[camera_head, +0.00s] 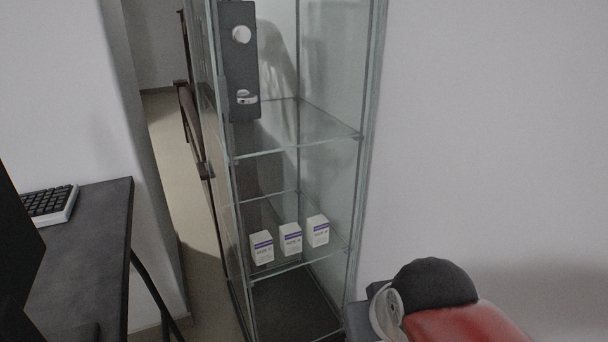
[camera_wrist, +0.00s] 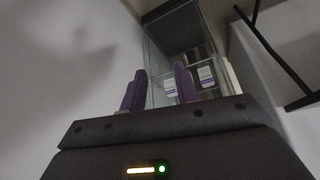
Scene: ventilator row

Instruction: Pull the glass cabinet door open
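The glass cabinet (camera_head: 362,200) stands in the middle of the head view. A dark lock plate (camera_head: 240,62) with a round white knob and a small silver lever handle (camera_head: 246,97) sits at the upper left of its front. The clear door appears shut, but its edges are hard to make out. In the wrist view the cabinet (camera_wrist: 153,62) shows beyond my gripper (camera_wrist: 160,70). My gripper's two purple fingers stand apart with nothing between them. They are away from the cabinet; the handle cannot be made out there. My gripper is not visible in the head view.
Several small white boxes (camera_head: 290,240) stand on a lower glass shelf. A dark desk (camera_head: 85,240) with a keyboard (camera_head: 48,205) stands at the left. A narrow strip of floor (camera_head: 190,210) lies between desk and cabinet. A plain wall (camera_head: 490,140) is on the right.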

